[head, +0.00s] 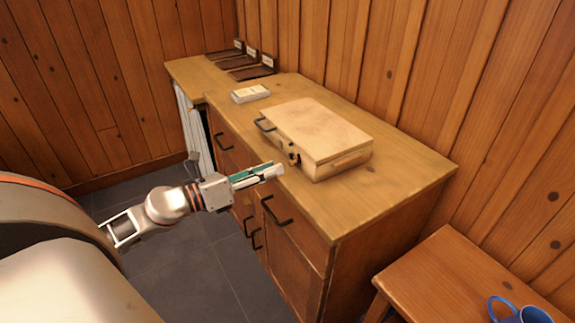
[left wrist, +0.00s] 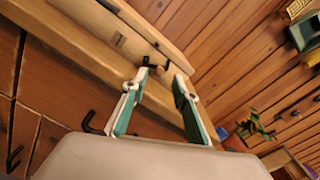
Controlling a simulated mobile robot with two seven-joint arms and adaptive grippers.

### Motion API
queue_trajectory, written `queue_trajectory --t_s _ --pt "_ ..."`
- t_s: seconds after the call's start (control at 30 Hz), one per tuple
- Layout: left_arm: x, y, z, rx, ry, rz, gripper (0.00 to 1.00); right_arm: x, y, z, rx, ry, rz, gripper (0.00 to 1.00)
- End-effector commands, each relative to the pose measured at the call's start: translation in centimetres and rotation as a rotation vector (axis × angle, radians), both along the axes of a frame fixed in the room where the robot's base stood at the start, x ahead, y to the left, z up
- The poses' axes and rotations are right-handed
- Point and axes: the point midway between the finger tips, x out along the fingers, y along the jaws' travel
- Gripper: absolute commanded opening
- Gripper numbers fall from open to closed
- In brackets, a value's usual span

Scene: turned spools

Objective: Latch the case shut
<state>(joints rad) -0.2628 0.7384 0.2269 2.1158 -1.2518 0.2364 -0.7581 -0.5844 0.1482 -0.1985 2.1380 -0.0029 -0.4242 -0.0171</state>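The light wooden case (head: 318,132) lies on the wooden counter with its lid down; its side also shows in the left wrist view (left wrist: 118,40). Whether the latch is fastened is too small to tell. My left gripper (head: 275,171) is in front of the latch side, near the counter's front edge. In the left wrist view its fingers (left wrist: 161,82) are apart and nothing is between them, with the dark latch part (left wrist: 152,65) just beyond the tips. My right gripper is not in view.
A small white box (head: 250,94) and several dark trays (head: 252,71) lie farther back on the counter (head: 400,175). Dark drawer handles (head: 278,214) stick out below its front edge.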

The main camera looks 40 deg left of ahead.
Motion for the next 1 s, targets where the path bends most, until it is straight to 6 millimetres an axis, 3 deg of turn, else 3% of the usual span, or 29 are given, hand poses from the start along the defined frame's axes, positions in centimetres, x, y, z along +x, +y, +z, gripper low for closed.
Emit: queue_trajectory --t_s 0.3,0.77,0.9,1.0 --pt "3.6 -1.5 0.3 -0.003 -0.004 0.000 0.29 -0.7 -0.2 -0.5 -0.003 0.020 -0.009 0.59" --pt "4.5 -1.9 -0.1 -0.004 0.002 0.001 0.29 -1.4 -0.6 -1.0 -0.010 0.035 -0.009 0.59" --pt "4.4 -1.9 -0.1 -0.004 0.002 0.001 0.00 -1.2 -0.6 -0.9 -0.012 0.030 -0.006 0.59" --pt "4.4 -1.9 -0.1 -0.004 0.002 0.001 0.00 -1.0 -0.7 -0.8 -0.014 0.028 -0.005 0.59"
